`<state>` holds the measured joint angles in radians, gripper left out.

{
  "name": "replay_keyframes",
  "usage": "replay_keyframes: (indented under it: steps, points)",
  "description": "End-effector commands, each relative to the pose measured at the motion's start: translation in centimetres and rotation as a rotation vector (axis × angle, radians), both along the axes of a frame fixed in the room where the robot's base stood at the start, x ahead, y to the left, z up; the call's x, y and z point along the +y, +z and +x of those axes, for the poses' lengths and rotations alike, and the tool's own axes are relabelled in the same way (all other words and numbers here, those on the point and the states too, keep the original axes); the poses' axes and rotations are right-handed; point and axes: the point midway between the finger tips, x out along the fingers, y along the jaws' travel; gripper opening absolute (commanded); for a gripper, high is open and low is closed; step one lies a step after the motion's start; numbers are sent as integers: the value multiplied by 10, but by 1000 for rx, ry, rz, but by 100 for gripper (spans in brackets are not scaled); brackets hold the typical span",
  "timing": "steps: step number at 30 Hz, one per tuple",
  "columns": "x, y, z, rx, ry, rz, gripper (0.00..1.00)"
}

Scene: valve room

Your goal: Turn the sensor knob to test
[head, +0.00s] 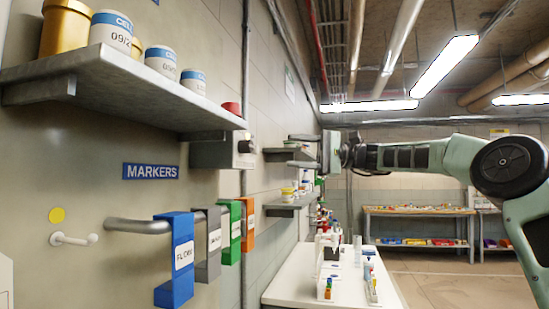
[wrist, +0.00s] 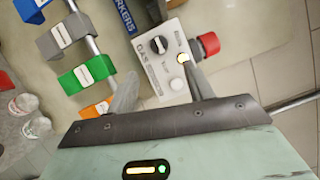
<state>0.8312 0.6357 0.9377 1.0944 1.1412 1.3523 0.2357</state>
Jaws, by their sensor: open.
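The sensor box (wrist: 150,62) is a light grey panel lettered "GAS" in the wrist view, and it also shows in the head view (head: 215,154) on the left wall. Its knob (wrist: 160,46) is round and dark with a pale pointer bar; it also shows in the head view (head: 244,146). The knob's printed positions are too small to read. My gripper (wrist: 160,70) is open and empty, its two fingers apart and pointing at the box. In the head view my gripper (head: 290,150) is to the right of the knob, with a gap between them.
A red cap (wrist: 208,44) and a lit yellow lamp (wrist: 183,57) are at the box's right side, close to one finger. A shelf with cans (head: 120,90) juts out above left. Coloured holders (head: 176,262) hang on a rail below left.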

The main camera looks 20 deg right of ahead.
Motion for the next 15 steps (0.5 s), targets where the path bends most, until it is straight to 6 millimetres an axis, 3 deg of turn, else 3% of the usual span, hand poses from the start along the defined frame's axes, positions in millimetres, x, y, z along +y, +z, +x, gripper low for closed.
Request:
replay_keyframes:
  steps: [6, 15]
  points:
    - [-44, -6, -11, -1, -3, -1, 52]
    - [-67, -6, -17, 0, 0, 0, 52]
